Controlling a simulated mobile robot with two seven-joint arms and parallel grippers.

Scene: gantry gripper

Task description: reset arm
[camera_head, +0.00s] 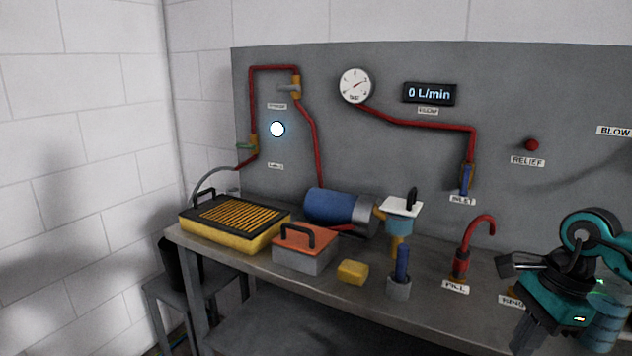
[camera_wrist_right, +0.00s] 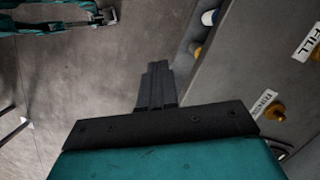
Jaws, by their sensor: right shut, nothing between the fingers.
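My right arm stands at the right edge of the head view, with the dark right gripper (camera_head: 527,335) hanging low at the bench's front. In the right wrist view the two dark fingers of this gripper (camera_wrist_right: 157,72) lie together, shut, with nothing between them, over bare grey floor. My left arm is outside the head view. A teal arm with a dark end, which looks like my left gripper (camera_wrist_right: 106,17), shows at the top left of the wrist view. It is too small to tell whether it is open.
The workbench (camera_head: 330,282) holds a yellow tray (camera_head: 225,241), an orange-lidded box (camera_head: 305,256), a yellow block (camera_head: 352,272), a blue cylinder (camera_head: 330,206) and a red hooked pipe (camera_head: 463,250). A grey panel (camera_head: 380,145) with red piping and a gauge stands behind. Below my right gripper is open floor.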

